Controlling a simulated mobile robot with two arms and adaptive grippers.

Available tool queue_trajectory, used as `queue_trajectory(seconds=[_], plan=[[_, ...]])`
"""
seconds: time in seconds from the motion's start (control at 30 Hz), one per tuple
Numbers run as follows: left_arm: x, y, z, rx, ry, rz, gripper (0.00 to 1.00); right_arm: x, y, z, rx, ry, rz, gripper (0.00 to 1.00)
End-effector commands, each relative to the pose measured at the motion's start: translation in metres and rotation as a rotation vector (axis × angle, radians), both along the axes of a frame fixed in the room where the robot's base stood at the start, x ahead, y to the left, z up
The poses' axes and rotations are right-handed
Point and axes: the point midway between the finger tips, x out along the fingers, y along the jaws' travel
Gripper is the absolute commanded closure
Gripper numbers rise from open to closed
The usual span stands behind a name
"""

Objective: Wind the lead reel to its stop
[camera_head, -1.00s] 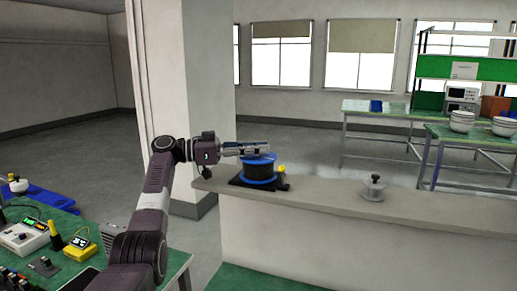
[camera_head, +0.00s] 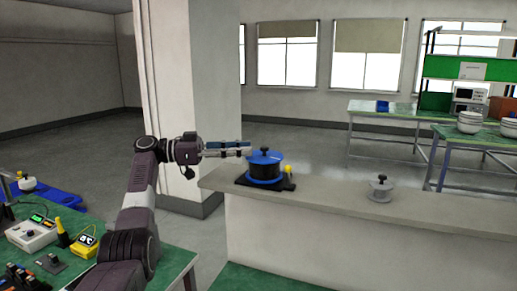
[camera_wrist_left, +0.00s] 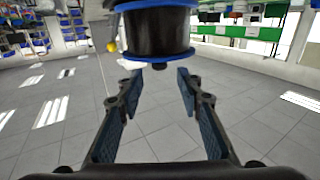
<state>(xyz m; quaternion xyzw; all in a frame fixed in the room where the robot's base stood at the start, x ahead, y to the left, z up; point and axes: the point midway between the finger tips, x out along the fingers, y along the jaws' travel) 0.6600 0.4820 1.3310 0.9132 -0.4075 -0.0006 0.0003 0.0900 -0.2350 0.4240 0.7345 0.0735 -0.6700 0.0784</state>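The lead reel (camera_head: 265,168) has blue flanges, a dark winding and a black knob on top. It sits on a black base on the grey ledge. A yellow knob (camera_head: 288,170) is at the base's right. In the left wrist view the reel (camera_wrist_left: 157,33) shows at the top middle, beyond the fingertips. My left gripper (camera_head: 246,148) is left of the reel, near the height of its top, apart from it. In the wrist view the left gripper (camera_wrist_left: 158,78) has its fingers spread with nothing between them. My right gripper is out of view.
A green bench with a white instrument (camera_head: 32,234) and a yellow meter (camera_head: 84,243) is at lower left. A pillar (camera_head: 190,90) rises behind my left arm.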

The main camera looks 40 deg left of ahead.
Motion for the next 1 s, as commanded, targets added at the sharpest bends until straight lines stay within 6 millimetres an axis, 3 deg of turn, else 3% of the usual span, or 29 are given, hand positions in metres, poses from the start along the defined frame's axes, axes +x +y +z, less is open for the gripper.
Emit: queue_trajectory(seconds=[0.1,0.33,1.0], plan=[[-0.016,0.019,0.0,-0.001,-0.001,0.002,0.67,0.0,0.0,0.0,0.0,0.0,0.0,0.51],[-0.034,0.039,0.001,-0.001,-0.001,0.0,0.67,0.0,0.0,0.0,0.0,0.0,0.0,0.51],[-0.037,0.041,0.002,0.0,-0.001,-0.001,0.67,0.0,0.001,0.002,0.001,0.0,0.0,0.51]])
